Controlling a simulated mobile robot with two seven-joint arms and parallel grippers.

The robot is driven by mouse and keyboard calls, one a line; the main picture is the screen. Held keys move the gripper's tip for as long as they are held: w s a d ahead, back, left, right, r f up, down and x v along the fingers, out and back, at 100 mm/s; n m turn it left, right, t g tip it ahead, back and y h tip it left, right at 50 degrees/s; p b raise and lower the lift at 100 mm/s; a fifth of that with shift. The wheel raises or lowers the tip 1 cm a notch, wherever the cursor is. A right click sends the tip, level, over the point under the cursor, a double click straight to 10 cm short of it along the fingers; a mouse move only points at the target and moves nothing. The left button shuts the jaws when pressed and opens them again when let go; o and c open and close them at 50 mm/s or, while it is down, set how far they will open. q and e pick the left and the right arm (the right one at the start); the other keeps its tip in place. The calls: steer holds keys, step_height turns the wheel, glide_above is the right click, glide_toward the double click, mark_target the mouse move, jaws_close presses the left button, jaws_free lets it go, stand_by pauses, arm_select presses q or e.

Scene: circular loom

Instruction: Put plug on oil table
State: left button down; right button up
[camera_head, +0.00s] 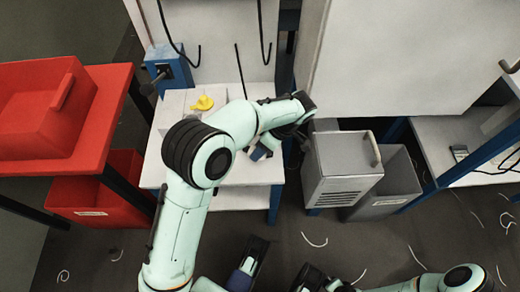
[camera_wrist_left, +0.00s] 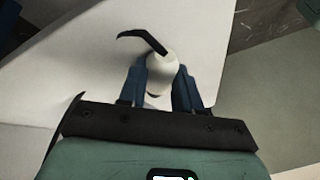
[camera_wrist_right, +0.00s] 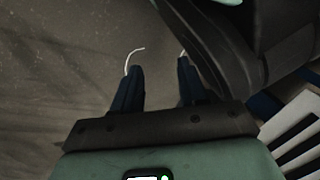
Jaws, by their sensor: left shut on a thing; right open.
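My left gripper (camera_head: 262,152) is over the white table (camera_head: 235,198). In the left wrist view its blue fingers (camera_wrist_left: 160,92) are shut on a white rounded thing with a black bent spout (camera_wrist_left: 162,72). In the head view my arm and gripper mostly hide this thing. I cannot tell whether it touches the tabletop. A yellow thing (camera_head: 203,102) sits on a pale block towards the back of the table; I cannot tell which thing is the plug. My right gripper (camera_wrist_right: 155,80) is open and empty above the dark floor.
A red crate (camera_head: 40,115) stands on a red table at the left, with another red bin (camera_head: 110,205) below. A grey container (camera_head: 340,165) stands right of the white table, near a grey bin (camera_head: 395,180). White strands (camera_head: 314,240) lie on the floor.

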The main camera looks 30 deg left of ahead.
arm_select(q)
steer(key=c, duration=0.8)
jaws_free()
steer(key=shift+s+f, duration=0.15)
steer(key=shift+f, duration=0.4)
steer(key=shift+s+f, duration=0.15)
steer(key=shift+f, duration=0.4)
steer(key=shift+v, duration=0.8)
steer(key=shift+o, duration=0.5)
steer(key=p+v, duration=0.3)
steer(key=v, duration=0.7)
steer(key=shift+a+r, duration=0.25)
steer(key=shift+a, duration=0.1)
steer(key=p+v, duration=0.1)
steer(key=v, duration=0.2)
steer(key=shift+w+d+r, duration=0.1)
steer(key=shift+w+r, duration=0.05)
steer(key=shift+r, duration=0.15)
arm_select(e)
steer(key=w+a+r+t, duration=0.1)
steer(key=w+r, duration=0.3)
steer(key=r, duration=0.2)
steer(key=shift+a+t, duration=0.25)
steer(key=shift+t, duration=0.05)
steer(key=shift+r, duration=0.1)
